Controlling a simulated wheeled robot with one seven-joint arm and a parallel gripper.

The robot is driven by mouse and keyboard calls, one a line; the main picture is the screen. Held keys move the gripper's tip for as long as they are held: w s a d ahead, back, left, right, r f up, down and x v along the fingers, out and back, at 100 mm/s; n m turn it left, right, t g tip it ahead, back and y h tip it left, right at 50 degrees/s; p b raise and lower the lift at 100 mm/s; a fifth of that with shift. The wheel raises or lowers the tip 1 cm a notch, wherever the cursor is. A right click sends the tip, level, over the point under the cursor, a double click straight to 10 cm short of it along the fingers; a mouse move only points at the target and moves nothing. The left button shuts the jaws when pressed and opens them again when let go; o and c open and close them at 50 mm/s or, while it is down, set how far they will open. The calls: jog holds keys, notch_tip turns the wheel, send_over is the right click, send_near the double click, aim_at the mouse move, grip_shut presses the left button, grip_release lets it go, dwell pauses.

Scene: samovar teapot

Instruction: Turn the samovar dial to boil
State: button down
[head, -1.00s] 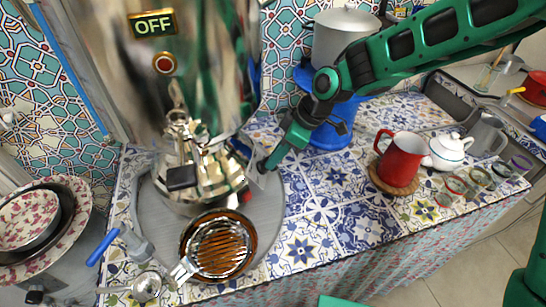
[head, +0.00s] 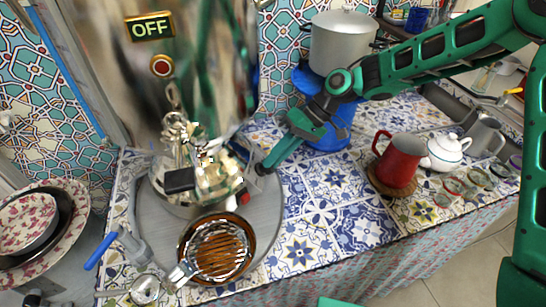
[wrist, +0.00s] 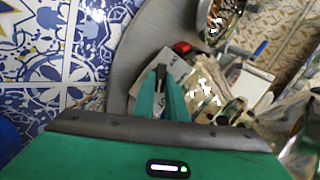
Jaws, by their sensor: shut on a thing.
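My gripper (head: 264,168) is at the right side of the samovar's lower part. A pale grey plate (wrist: 178,68) with a red piece (wrist: 182,46) shows beside the fingertips. The red piece also shows in the head view (head: 244,198). The dial's markings are not readable.
A black-handled tap (head: 180,180) juts from the samovar. A red jug (head: 400,160) and white teapot (head: 446,150) stand right. The tiled middle is clear.

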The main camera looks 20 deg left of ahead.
jog(key=shift+s+d+f+m+g, duration=0.15)
jog(key=shift+s+f+m+g, duration=0.2)
jog(key=shift+m, duration=0.25)
jog(key=c, duration=1.8)
grip_release()
jog(key=shift+s+a+r, duration=0.1)
jog(key=shift+a+r, duration=0.05)
jog(key=shift+a, duration=0.1)
jog(key=v, duration=0.8)
jog(key=shift+w+d+f+m+y, duration=0.3)
